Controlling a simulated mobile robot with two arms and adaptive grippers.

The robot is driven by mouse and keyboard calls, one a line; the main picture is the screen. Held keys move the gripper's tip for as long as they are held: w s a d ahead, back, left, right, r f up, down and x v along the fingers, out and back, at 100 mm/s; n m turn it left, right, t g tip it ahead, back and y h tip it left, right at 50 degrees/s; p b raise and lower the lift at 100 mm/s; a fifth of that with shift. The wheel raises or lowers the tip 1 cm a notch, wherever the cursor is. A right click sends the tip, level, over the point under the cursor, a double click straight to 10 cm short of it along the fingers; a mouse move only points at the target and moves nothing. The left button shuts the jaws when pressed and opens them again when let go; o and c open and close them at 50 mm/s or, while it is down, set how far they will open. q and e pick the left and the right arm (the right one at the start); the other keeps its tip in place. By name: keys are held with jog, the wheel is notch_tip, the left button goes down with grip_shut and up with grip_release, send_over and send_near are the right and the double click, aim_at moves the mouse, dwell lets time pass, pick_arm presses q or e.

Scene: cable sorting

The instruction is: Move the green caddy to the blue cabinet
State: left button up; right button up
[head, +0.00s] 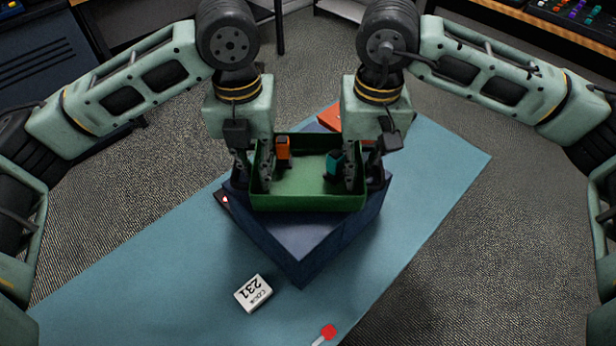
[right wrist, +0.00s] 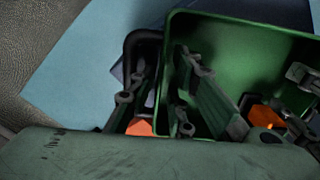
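The green caddy (head: 308,201) is an open tray over a dark blue box (head: 300,247); whether it rests there or is just lifted is unclear. It holds an orange item (head: 283,150) and a teal item (head: 333,163). My left gripper (head: 253,178) straddles its left wall and my right gripper (head: 365,176) its right wall, one finger inside and one outside. How tightly they close is hidden. In the right wrist view, fingers (right wrist: 163,90) lie either side of the caddy's edge (right wrist: 250,40). A dark blue louvred cabinet (head: 50,65) stands at upper left.
A blue mat (head: 130,290) lies under the box. A white card marked 231 (head: 253,293) and a red-tipped item (head: 327,333) lie in front. A red-orange box (head: 328,117) is behind the caddy. Consoles (head: 560,25) stand at upper right. Grey floor is open at right.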

jog(key=shift+d, duration=0.1)
pick_arm(q)
notch_tip(320, 180, up, 8)
jog(key=shift+f, duration=0.15)
pick_arm(e)
jog(key=shift+r, duration=0.15)
notch_tip(320, 180, up, 12)
dwell(0.7)
jog(key=shift+f, duration=0.25)
